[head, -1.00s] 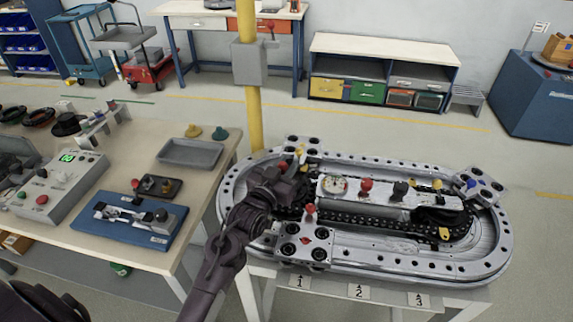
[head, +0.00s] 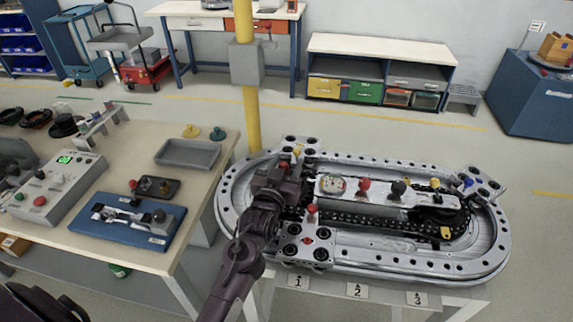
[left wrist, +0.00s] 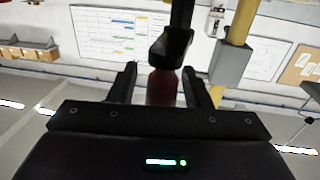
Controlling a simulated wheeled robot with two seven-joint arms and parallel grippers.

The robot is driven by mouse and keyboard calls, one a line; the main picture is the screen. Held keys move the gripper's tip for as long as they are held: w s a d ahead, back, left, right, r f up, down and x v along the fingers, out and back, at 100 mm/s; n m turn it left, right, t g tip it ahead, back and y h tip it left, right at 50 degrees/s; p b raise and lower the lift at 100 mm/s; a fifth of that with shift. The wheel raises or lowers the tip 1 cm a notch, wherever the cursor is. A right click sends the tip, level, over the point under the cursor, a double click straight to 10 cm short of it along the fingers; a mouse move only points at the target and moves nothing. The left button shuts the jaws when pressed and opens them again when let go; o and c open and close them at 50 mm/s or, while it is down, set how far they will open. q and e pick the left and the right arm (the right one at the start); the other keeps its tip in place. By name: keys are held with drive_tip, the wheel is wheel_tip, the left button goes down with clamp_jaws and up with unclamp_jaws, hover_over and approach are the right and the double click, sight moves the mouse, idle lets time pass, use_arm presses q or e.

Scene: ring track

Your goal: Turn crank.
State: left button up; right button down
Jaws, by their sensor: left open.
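The metal ring track (head: 380,262) is an oval on a stand, with a dark chain along its middle. My left gripper (head: 280,168) is over the track's left end, and its arm hides part of that end. In the left wrist view, a dark red upright handle (left wrist: 162,88) under a black arm piece (left wrist: 172,48) stands between the two fingers of my left gripper (left wrist: 161,92). The fingers are open on either side of it; I cannot tell whether they touch it. The handle is mostly hidden in the head view. My right gripper is out of view.
A centre panel on the track carries a gauge (head: 332,184), a red knob (head: 364,185) and a black knob (head: 398,187). A short red knob (head: 312,211) stands near my left arm. A yellow post (head: 253,110) rises behind the track. A workbench (head: 130,255) stands at left.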

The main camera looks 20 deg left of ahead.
use_arm(q)
drive_tip(key=shift+s, duration=0.1)
drive_tip(key=shift+s+f, duration=0.15)
drive_tip(key=shift+s, duration=0.15)
drive_tip(key=s+b, duration=0.2)
drive_tip(key=s, duration=0.5)
drive_tip(key=shift+d, duration=0.3)
